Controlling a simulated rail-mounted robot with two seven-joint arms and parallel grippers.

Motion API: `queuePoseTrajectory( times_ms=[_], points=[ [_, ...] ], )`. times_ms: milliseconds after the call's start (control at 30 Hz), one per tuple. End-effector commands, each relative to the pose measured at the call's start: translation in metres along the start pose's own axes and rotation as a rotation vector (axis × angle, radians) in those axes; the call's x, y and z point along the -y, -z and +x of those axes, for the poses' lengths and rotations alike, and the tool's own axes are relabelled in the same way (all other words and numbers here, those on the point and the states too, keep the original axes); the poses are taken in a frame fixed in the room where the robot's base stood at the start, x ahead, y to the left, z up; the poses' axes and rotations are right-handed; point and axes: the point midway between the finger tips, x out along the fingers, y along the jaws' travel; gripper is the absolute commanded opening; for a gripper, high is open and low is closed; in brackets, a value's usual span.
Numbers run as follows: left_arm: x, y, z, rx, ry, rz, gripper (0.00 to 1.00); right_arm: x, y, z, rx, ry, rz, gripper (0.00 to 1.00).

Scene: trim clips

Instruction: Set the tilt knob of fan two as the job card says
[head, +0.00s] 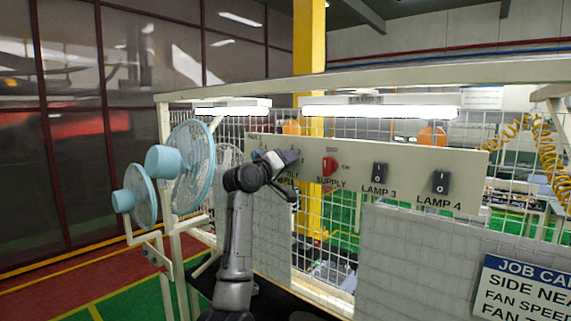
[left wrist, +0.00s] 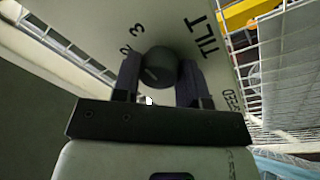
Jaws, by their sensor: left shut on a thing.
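In the left wrist view a dark round tilt knob (left wrist: 158,66) sits on the pale panel by the word TILT, with a 3 and another partly hidden mark near it. My left gripper (left wrist: 157,84) is shut on this knob, one finger on each side. In the head view my left gripper (head: 286,162) is at the left part of the switch panel (head: 410,165) and hides the knob. Two light blue fans (head: 192,165) (head: 143,195) stand at the left; I cannot tell which is fan two. The job card (head: 525,290) is cut off at the lower right; its values are not readable.
The panel also carries a red supply switch (head: 330,166) and the black switches of lamp 3 (head: 379,173) and lamp 4 (head: 440,182). A wire mesh wall stands behind. A pale board (head: 410,260) hangs below the panel. A yellow post (head: 309,45) rises behind.

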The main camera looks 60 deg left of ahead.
Motion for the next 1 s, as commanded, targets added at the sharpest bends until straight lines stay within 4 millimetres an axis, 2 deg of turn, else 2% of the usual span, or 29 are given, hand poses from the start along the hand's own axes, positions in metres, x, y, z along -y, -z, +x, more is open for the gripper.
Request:
queuePoseTrajectory(
  times_ms=[433, 467, 700, 1000],
  points=[
    [-0.0011, 0.0004, -0.0003, -0.001, -0.003, 0.010, 0.16, 0.0006, 0.0003, 0.0000, -0.001, 0.002, 0.002, 0.43],
    [-0.0011, 0.0004, -0.0003, -0.001, -0.003, 0.010, 0.42, 0.0008, 0.0003, 0.0000, -0.001, 0.002, 0.003, 0.43],
    [-0.0006, 0.0002, -0.0001, 0.000, -0.002, 0.008, 0.65, 0.0022, 0.0007, 0.0000, -0.002, 0.006, 0.008, 0.43],
    [0.0005, -0.0004, -0.0029, -0.001, -0.001, 0.008, 0.65, 0.0027, 0.0001, 0.0021, -0.002, 0.007, 0.009, 0.43]
  ],
)
